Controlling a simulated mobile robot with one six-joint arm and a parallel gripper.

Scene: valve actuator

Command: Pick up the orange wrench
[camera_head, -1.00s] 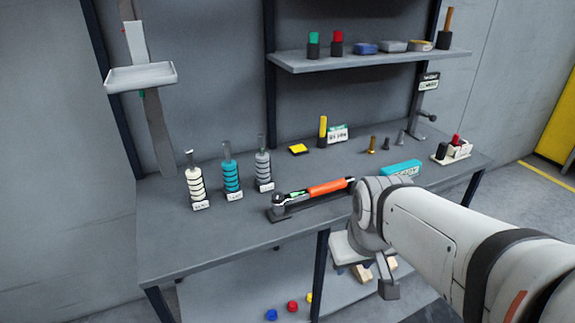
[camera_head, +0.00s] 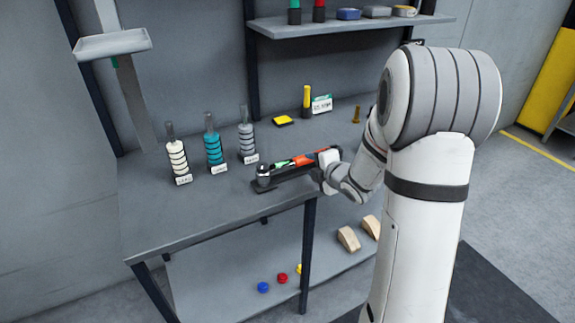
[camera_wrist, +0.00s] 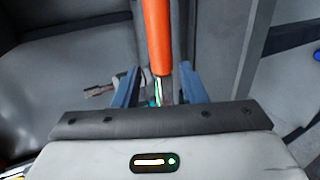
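The orange wrench (camera_head: 302,159) lies in a dark holder (camera_head: 283,179) near the front edge of the workbench, its round metal head at the left end. In the head view my gripper (camera_head: 325,163) is at the right end of the wrench and hides part of it. In the wrist view the orange handle (camera_wrist: 157,35) runs down from the top edge towards my gripper (camera_wrist: 160,88). The two blue fingers stand apart on either side of the wrench, with gaps on both sides. The height between fingers and wrench is hard to tell.
Three ring stacks, white (camera_head: 177,160), teal (camera_head: 214,147) and grey (camera_head: 247,138), stand left of the wrench. A yellow block (camera_head: 284,120) and a yellow-handled tool (camera_head: 306,101) are behind it. A shelf (camera_head: 350,25) hangs above. The bench front left is clear.

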